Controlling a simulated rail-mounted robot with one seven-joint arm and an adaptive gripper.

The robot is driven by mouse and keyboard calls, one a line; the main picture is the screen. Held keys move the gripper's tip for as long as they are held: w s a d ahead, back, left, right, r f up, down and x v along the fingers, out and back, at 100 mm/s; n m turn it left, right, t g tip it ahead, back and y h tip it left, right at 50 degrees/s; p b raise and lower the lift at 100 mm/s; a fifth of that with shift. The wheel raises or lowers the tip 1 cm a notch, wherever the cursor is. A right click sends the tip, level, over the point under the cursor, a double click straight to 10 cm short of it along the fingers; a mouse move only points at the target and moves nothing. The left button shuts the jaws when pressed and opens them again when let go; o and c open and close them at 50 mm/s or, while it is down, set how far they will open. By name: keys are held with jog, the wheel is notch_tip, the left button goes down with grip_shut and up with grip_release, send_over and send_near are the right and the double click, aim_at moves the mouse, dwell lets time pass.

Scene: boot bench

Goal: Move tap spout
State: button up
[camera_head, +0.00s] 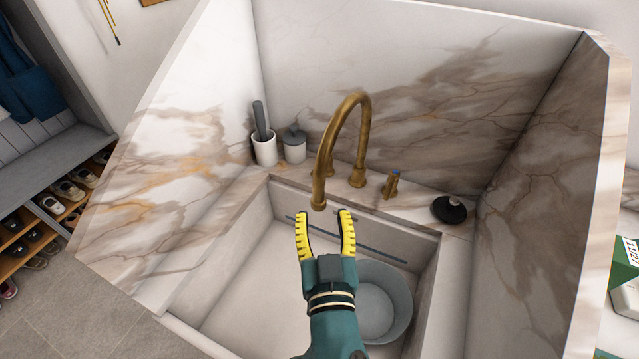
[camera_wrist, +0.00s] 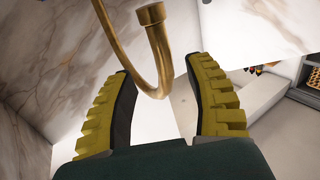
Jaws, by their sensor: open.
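The tap spout (camera_head: 352,105) is a brass gooseneck that rises from the ledge behind the sink and curves over to a downturned outlet above the basin. My gripper (camera_head: 325,214) is open, with two yellow ribbed fingers pointing at the spout from the front. In the head view the outlet end appears just beyond and between the fingertips. In the wrist view the spout (camera_wrist: 155,50) shows between and beyond the open fingers (camera_wrist: 160,75). Whether either finger touches it cannot be told. A small brass tap handle (camera_head: 391,185) stands to the right of the spout base.
The white sink (camera_head: 250,290) holds a grey bowl (camera_head: 398,300) and a thin dark rod (camera_head: 375,249) across it. A brush in a white holder (camera_head: 264,148), a lidded jar (camera_head: 294,148) and a black round item (camera_head: 449,210) stand on the ledge. Marble walls (camera_head: 420,90) enclose three sides.

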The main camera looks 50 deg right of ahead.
aim_at(319, 193)
jog(key=x, duration=0.8)
jog(key=shift+a+p, duration=0.1)
jog(key=shift+p, duration=0.3)
grip_shut()
